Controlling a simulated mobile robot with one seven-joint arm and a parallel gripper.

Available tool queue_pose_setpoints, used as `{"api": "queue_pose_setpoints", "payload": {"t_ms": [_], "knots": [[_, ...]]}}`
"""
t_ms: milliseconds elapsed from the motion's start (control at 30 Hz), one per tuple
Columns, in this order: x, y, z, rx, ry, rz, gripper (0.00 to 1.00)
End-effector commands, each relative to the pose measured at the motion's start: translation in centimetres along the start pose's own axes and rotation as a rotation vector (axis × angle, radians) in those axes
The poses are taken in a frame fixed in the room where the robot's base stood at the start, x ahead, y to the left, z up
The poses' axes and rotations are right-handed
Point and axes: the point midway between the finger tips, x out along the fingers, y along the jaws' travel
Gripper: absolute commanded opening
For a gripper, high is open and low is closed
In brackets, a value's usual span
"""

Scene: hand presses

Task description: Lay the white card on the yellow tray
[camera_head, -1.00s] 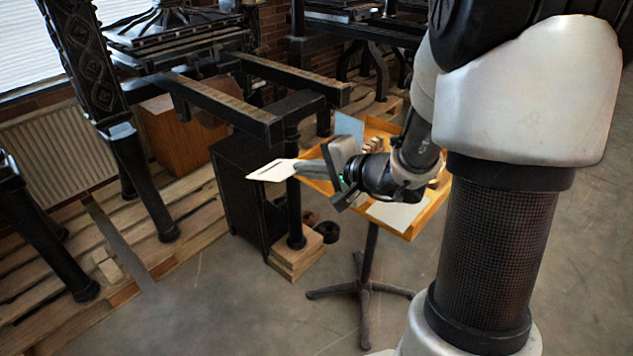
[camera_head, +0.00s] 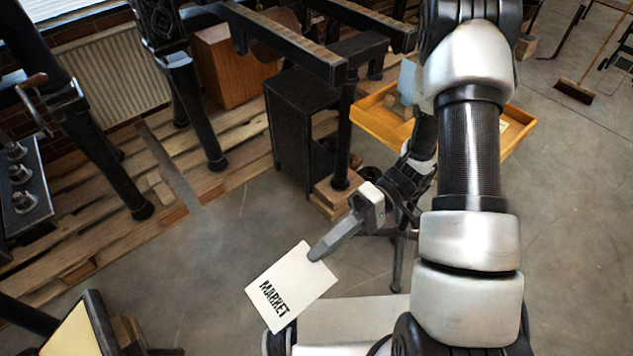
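The white card (camera_head: 303,277) carries the black word "MARKET" and is tilted, above the floor left of my arm. My gripper (camera_head: 318,251) is shut on its upper right corner. At the lower left edge is a pale yellow flat surface (camera_head: 72,335) with a dark rim, cut off by the picture; I cannot tell whether it is the yellow tray. An orange-yellow wooden tray (camera_head: 378,122) on a stand is at the back, partly hidden by my arm. The card is apart from both.
A black cabinet (camera_head: 290,120) and black iron press frames stand behind on wooden pallets (camera_head: 70,240). A grey-blue card (camera_head: 407,80) and other small things are in the wooden tray. Bare floor (camera_head: 215,265) lies left of the card. A broom (camera_head: 577,88) stands at the right.

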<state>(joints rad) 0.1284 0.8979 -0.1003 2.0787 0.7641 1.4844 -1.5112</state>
Motion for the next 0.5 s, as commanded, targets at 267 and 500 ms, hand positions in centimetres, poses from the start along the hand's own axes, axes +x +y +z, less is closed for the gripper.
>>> {"api": "queue_pose_setpoints", "payload": {"t_ms": [267,500], "knots": [[-3.8,1.6,12.2,-0.188,-0.777,-0.045,0.0],[-14.3,2.2,16.9,-0.322,-1.453,-0.073,0.0]]}}
